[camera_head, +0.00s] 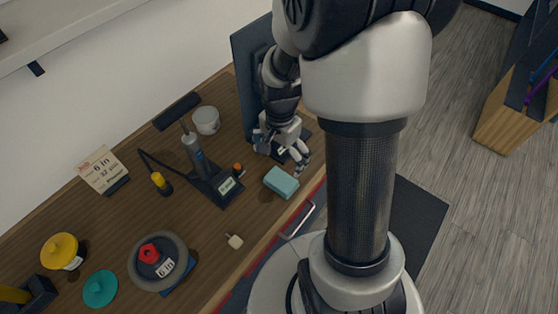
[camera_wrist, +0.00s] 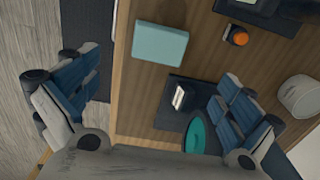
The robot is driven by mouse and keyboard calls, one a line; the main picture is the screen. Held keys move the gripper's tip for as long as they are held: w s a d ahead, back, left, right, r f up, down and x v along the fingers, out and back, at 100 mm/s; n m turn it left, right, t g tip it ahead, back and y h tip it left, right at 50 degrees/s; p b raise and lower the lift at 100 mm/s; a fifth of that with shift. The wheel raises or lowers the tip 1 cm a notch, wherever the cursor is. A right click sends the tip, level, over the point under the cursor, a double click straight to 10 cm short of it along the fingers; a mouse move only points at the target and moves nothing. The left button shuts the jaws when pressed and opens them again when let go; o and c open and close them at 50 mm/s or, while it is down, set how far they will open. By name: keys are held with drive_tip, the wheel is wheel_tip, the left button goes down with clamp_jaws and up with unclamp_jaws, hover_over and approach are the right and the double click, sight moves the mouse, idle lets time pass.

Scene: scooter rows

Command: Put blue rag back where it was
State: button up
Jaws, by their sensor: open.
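The blue rag (camera_head: 281,182) looks like a folded light blue-teal block. It lies flat on the wooden workbench (camera_head: 215,255) near its front edge. It also shows in the wrist view (camera_wrist: 160,42), at the upper middle, beyond and between my fingers. My gripper (camera_head: 282,152) is open and empty, over the bench just behind the rag in the head view. In the wrist view my gripper (camera_wrist: 155,78) has its fingers spread wide, apart from the rag.
Bare wood surrounds the rag's left side.

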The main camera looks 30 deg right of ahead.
drive_tip(key=s+a+r+n+t, duration=0.2)
drive_tip(key=s+a+r+n, duration=0.3)
drive_tip(key=r, duration=0.5)
drive_tip(key=s+a+r+n+t, duration=0.2)
drive_tip(key=s+a+r+n, duration=0.3)
drive_tip(key=s+r+n, duration=0.3)
wheel_tip(320, 180, up, 2)
drive_tip(key=shift+s+a+r+n+t, duration=0.1)
drive_tip(key=shift+s+a+n+t, duration=0.15)
drive_tip(key=shift+n, duration=0.25)
wheel_tip(320, 180, down, 2)
drive_tip(key=shift+f+b, duration=0.15)
drive_tip(key=shift+b, duration=0.95)
